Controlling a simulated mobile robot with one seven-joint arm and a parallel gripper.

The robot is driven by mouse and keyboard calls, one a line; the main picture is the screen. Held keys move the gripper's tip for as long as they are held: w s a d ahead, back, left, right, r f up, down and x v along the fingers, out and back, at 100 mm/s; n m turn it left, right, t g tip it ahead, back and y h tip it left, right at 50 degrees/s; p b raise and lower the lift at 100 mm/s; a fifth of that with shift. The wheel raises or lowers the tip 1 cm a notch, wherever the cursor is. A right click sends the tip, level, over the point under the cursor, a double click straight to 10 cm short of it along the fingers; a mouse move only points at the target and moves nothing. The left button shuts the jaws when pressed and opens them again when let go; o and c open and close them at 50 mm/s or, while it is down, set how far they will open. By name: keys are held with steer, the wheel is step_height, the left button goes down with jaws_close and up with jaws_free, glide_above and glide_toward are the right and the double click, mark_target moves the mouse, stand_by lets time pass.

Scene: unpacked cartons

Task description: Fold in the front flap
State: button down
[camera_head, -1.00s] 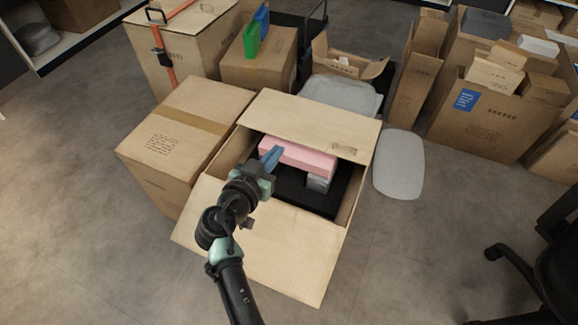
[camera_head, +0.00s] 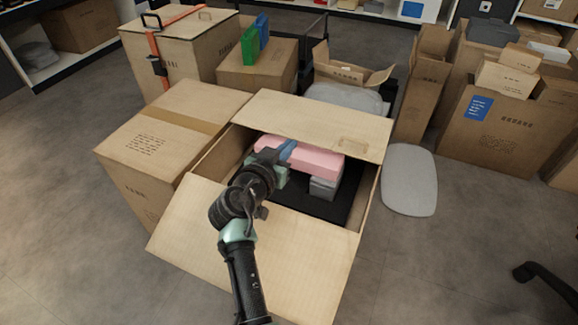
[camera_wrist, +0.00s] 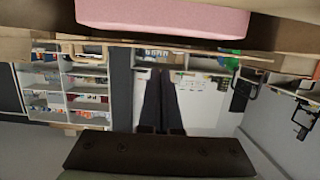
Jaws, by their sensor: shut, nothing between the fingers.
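The open carton (camera_head: 205,172) stands in the middle of the head view. Its front flap (camera_head: 270,260) is spread outward on the near side, sloping toward me. The far flap (camera_head: 320,122) leans over the back part of the opening. Inside are a pink box (camera_head: 315,163), a grey item (camera_head: 322,188) and a black surface (camera_head: 305,205). My gripper (camera_head: 288,150) is shut and empty, its blue tips over the pink box's left part. My arm crosses above the front flap. The pink box also shows at the top of the wrist view (camera_wrist: 160,15); the front flap is not recognisable there.
A closed carton (camera_head: 165,145) stands against the open one's left side. Behind are a carton with green and blue items (camera_head: 258,75) and a grey rounded item (camera_head: 345,97). A grey pad (camera_head: 410,180) lies on the right. The floor at right front is mostly clear.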

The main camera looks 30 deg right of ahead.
steer(key=f, duration=0.2)
steer(key=f+b, duration=0.1)
steer(key=shift+s+d, duration=0.25)
steer(key=shift+d, duration=0.1)
step_height(320, 180, up, 7)
steer(key=w+p, duration=0.1)
steer(key=p, duration=0.3)
steer(key=shift+d+p, duration=0.3)
steer(key=shift+p, duration=0.1)
steer(key=shift+a, duration=0.1)
steer(key=shift+w, duration=0.1)
